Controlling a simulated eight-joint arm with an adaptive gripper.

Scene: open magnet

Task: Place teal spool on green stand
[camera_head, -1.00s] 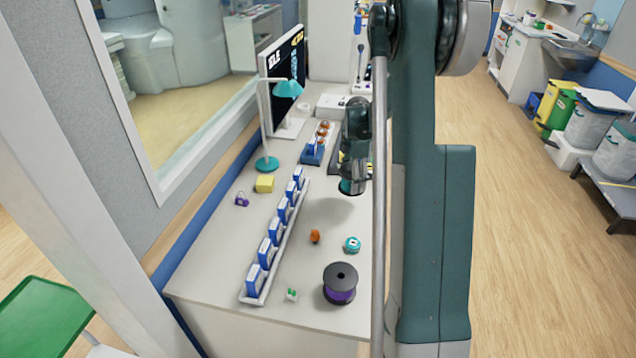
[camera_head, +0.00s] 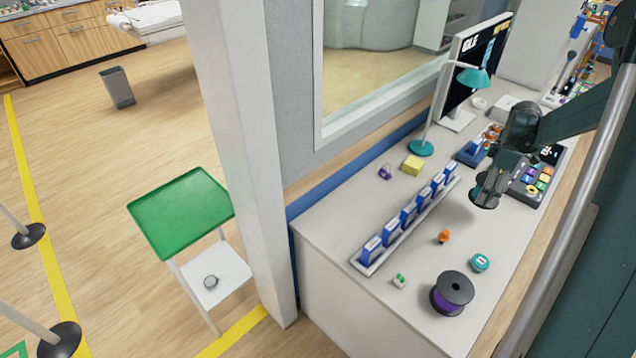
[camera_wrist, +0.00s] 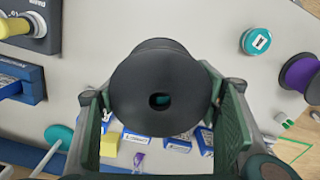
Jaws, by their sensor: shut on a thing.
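My gripper (camera_head: 490,188) is shut on a spool held above the white counter. In the wrist view the spool (camera_wrist: 135,95) shows a black round flange with a centre hole, between my two fingers. Its winding is mostly hidden, with a little teal in the hole. In the head view only the dark underside of the spool (camera_head: 483,204) shows below my gripper. The green stand (camera_head: 185,210) is on the floor at the left, beyond the pillar. It has a flat, empty green top and a lower white shelf. My gripper is well to its right.
A white pillar (camera_head: 240,150) stands between the stand and the counter (camera_head: 325,235). On the counter are a purple spool (camera_head: 452,293), a rack of blue boxes (camera_head: 408,215), a teal lamp (camera_head: 421,148) and a yellow block (camera_head: 413,165). A post base (camera_head: 58,340) stands lower left.

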